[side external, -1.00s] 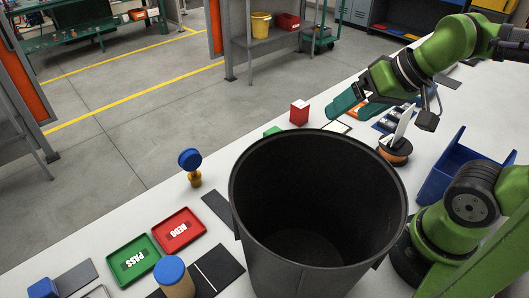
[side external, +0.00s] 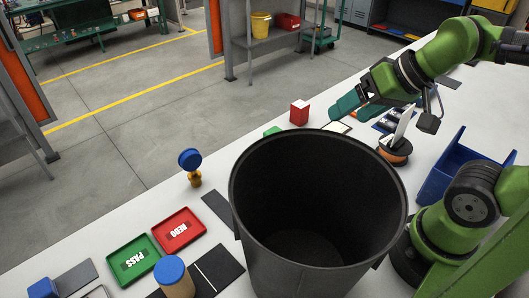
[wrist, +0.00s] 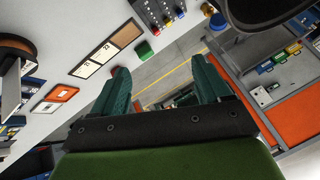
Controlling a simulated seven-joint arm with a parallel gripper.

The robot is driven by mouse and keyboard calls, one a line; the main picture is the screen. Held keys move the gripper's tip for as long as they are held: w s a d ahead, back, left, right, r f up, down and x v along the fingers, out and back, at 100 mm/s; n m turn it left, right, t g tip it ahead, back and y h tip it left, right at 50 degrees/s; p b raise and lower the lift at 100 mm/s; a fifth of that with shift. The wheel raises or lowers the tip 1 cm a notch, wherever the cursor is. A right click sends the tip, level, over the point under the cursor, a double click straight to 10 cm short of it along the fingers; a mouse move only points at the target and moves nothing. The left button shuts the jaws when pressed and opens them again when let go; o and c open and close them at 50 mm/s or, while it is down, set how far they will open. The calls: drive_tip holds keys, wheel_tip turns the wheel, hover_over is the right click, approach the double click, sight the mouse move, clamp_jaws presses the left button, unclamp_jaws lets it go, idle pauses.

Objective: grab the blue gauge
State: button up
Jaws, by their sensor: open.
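The blue gauge (side external: 190,160) is a round blue disc on a short brass stem. It stands upright on the white table near its far left edge in the side view, behind the red tray. My gripper (side external: 347,104) has teal fingers and is above the table behind the black bin, well to the right of the gauge. In the wrist view its two fingers (wrist: 162,86) are spread apart with nothing held between them.
A big black bin (side external: 247,215) stands between my gripper and the near table. A red tray (side external: 195,243), a green tray (side external: 151,268) and a blue-topped cylinder (side external: 176,283) lie left of it. A red box (side external: 299,115) and blue bin (side external: 449,170) are nearby.

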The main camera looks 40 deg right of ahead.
drive_tip(key=c, duration=0.3)
drive_tip(key=shift+f, duration=0.1)
drive_tip(key=shift+c, duration=0.2)
drive_tip(key=m+g+y, duration=0.2)
drive_tip(key=m+g, duration=0.5)
drive_tip(key=m, duration=0.8)
approach(189, 166)
drive_tip(key=shift+y, duration=0.3)
drive_tip(key=f, duration=0.5)
drive_tip(key=shift+w+a+f, duration=0.15)
drive_tip(key=shift+w+f, duration=0.2)
drive_tip(key=shift+w, duration=0.05)
drive_tip(key=shift+a+x, duration=0.1)
drive_tip(key=shift+x, duration=1.3)
drive_tip(key=shift+a+x, duration=0.15)
drive_tip(key=shift+x, duration=1.2)
